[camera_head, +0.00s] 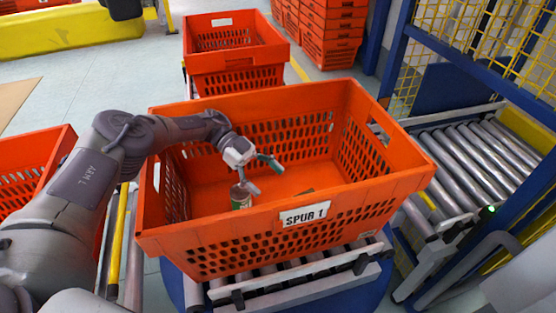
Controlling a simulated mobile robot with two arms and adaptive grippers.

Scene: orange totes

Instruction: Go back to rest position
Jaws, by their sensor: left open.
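My left arm comes in from the left and reaches over the rim of the orange tote labelled "SPUR 1" (385,190). My left gripper (262,175) is inside the tote, with its fingers spread open. My right gripper does not show.
The tote stands on a roller conveyor. Another orange tote (235,52) is behind it, and one more (35,170) is at the left. Stacked orange totes (335,30) stand at the back. Rollers (465,165) and a blue frame with yellow mesh (460,30) are at the right.

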